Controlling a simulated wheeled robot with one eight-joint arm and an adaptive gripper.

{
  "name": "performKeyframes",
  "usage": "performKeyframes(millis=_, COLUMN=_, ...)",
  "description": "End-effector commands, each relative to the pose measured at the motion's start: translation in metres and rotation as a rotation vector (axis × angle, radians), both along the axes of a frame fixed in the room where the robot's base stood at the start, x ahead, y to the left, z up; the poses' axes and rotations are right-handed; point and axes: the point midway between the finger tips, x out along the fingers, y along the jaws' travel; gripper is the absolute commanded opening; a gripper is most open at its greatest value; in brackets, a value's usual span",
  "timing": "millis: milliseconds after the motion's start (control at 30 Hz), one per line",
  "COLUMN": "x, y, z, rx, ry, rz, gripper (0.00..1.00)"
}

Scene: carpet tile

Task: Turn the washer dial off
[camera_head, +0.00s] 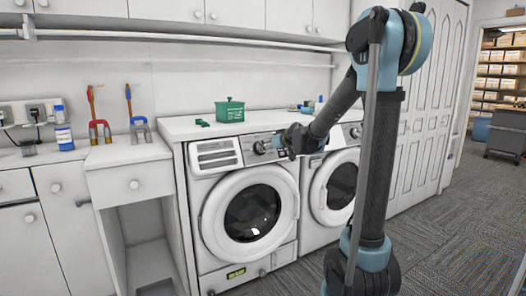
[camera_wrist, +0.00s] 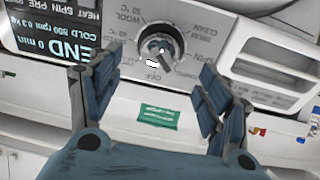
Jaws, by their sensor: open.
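The washer (camera_head: 247,205) is the white left-hand front loader, its round door shut. Its dial (camera_wrist: 161,47) shows upside down in the wrist view, a round knob with a grip bar on a silver ring. Printed labels around it include OFF, SPIN, WOOL and CLEAN. I cannot tell for sure which label the knob points to. In the head view the dial (camera_head: 260,147) sits just left of my gripper (camera_head: 282,142). My gripper (camera_wrist: 156,75) is open and empty, its two fingers apart on either side below the dial in the wrist view. They appear clear of the knob.
The display (camera_wrist: 60,38) beside the dial reads END 0 min. A detergent drawer (camera_head: 215,154) is left of the dial. A green container (camera_head: 230,109) stands on the washer top. A second machine (camera_head: 333,188) stands to the right. Carpet (camera_head: 445,230) is free at right.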

Motion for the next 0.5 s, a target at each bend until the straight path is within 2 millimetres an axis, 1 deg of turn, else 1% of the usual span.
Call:
performKeyframes(millis=100, x=0.012, y=0.007, z=-0.006, rx=0.000, ry=0.000, rz=0.001, gripper=0.70)
performKeyframes(millis=500, x=0.048, y=0.029, z=-0.024, rx=0.000, ry=0.000, rz=0.001, gripper=0.70)
